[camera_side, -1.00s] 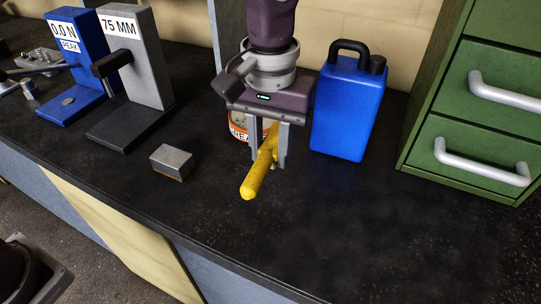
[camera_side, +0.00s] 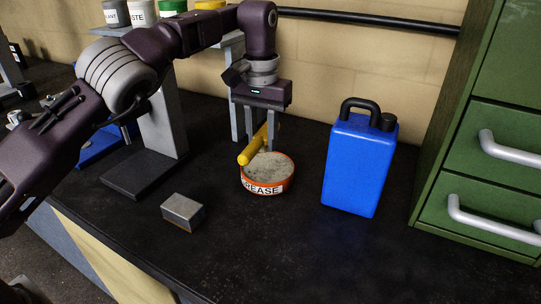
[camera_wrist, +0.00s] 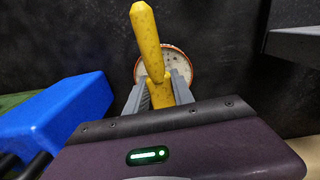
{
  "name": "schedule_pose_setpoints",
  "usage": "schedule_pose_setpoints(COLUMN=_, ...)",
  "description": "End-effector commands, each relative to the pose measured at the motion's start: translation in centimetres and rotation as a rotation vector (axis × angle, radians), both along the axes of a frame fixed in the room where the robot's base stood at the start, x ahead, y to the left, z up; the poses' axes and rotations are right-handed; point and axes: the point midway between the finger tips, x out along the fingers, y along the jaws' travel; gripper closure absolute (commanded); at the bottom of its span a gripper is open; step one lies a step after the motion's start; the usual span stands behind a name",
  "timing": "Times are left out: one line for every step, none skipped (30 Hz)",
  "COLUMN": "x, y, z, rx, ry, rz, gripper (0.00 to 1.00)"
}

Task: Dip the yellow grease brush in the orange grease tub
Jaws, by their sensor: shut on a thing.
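The yellow grease brush (camera_side: 253,146) is held between the fingers of my gripper (camera_side: 260,138). Its handle points toward the side camera and slopes down; its bristles are hidden. The orange grease tub (camera_side: 288,183), labelled GREASE and filled with pale grease, stands on the bench. In the side view the brush and fingertips overlap the tub's back edge; I cannot tell whether the brush touches it. In the wrist view the brush handle (camera_wrist: 146,35) crosses in front of the tub (camera_wrist: 188,65), between the fingers (camera_wrist: 158,85).
A blue jug (camera_side: 360,165) stands right of the tub, beside green drawers (camera_side: 490,165). A small metal block (camera_side: 183,211) lies at front left. A grey stand (camera_side: 160,135) is behind left, with containers (camera_side: 150,10) on a shelf behind. Bench front is clear.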

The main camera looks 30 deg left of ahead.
Motion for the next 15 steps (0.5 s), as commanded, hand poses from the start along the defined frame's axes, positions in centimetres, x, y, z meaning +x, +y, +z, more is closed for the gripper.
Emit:
schedule_pose_setpoints(x=0.1, y=0.1, z=-0.3, rx=0.001, ry=0.001, rz=-0.003, gripper=1.0)
schedule_pose_setpoints(x=0.1, y=0.1, z=-0.6, rx=0.001, ry=0.001, rz=-0.003, gripper=1.0)
schedule_pose_setpoints(x=0.1, y=0.0, z=-1.0, rx=0.0, ry=0.002, rz=-0.003, gripper=1.0)
schedule_pose_setpoints(x=0.1, y=0.0, z=-1.4, rx=0.0, ry=0.002, rz=-0.003, gripper=1.0)
schedule_pose_setpoints(x=0.0, y=0.0, z=-1.8, rx=0.0, ry=0.003, rz=-0.003, gripper=1.0)
schedule_pose_setpoints(x=0.0, y=0.0, z=-2.4, rx=0.001, ry=0.002, rz=-0.002, gripper=1.0)
schedule_pose_setpoints(x=0.0, y=0.1, z=-2.8, rx=0.001, ry=0.002, rz=-0.001, gripper=1.0)
schedule_pose_setpoints(x=0.0, y=0.1, z=-3.2, rx=0.002, ry=0.001, rz=-0.002, gripper=1.0)
schedule_pose_setpoints(x=0.0, y=0.1, z=-3.8, rx=0.001, ry=0.002, rz=-0.002, gripper=1.0)
schedule_pose_setpoints(x=0.0, y=0.0, z=-4.1, rx=0.001, ry=0.001, rz=-0.002, gripper=1.0)
schedule_pose_setpoints(x=0.0, y=0.0, z=-4.4, rx=0.001, ry=0.001, rz=-0.002, gripper=1.0)
schedule_pose_setpoints(x=0.1, y=0.0, z=-4.8, rx=0.0, ry=0.0, rz=-0.001, gripper=1.0)
schedule_pose_setpoints(x=0.1, y=0.0, z=-5.0, rx=0.0, ry=0.0, rz=-0.001, gripper=1.0)
schedule_pose_setpoints(x=0.0, y=0.0, z=-5.2, rx=0.0, ry=0.0, rz=-0.001, gripper=1.0)
schedule_pose_setpoints(x=0.0, y=0.1, z=-5.5, rx=0.001, ry=-0.001, rz=-0.001, gripper=1.0)
